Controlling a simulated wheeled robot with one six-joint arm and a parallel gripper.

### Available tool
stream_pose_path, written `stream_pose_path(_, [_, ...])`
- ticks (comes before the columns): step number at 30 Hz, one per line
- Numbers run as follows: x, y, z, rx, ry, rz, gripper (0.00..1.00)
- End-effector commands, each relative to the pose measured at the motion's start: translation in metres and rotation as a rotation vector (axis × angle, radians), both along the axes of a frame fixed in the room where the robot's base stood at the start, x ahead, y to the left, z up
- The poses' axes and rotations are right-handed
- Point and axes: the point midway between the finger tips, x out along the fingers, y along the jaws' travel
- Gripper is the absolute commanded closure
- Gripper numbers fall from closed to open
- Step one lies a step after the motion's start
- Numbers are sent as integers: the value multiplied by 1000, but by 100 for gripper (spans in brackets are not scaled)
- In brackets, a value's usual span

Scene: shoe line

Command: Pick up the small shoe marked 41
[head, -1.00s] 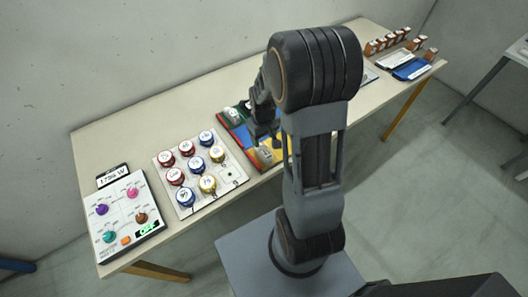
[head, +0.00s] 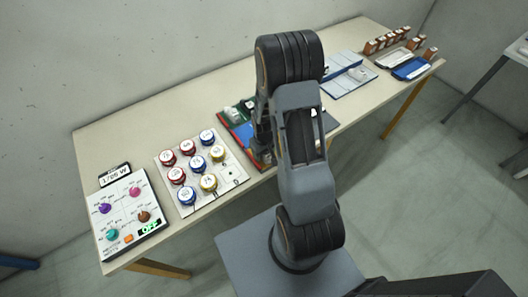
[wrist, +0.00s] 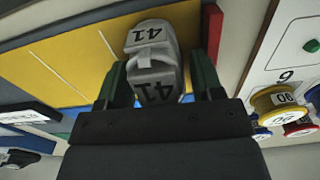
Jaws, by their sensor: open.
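The small shoe marked 41 (wrist: 152,40) is light grey with black 41 on its toe and heel, and lies on the yellow section (wrist: 70,62) of a coloured board in the wrist view. My gripper (wrist: 158,62) is open, with its green fingers on either side of the shoe's near part. I cannot tell whether the fingers touch it. In the head view my arm hides most of the coloured board (head: 240,133), the gripper tips and this shoe.
Left of the board is a panel with several coloured round knobs (head: 198,163), also partly seen in the wrist view (wrist: 270,108). A dial box (head: 125,215) stands further left. A blue-and-white rack (head: 350,75) and trays (head: 411,67) lie to the right.

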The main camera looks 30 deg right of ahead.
Motion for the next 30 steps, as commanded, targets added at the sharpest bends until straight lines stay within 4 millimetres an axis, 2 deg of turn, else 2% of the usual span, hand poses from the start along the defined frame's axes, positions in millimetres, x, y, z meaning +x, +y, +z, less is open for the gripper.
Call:
stream_pose_path(6, [0, 0, 0, 0, 0, 0, 41])
stream_pose_path(17, [0, 0, 0, 0, 0, 0, 76])
stream_pose_path(25, [0, 0, 1, 0, 0, 0, 76])
stream_pose_path(30, [1, 0, 11, 0, -1, 0, 76])
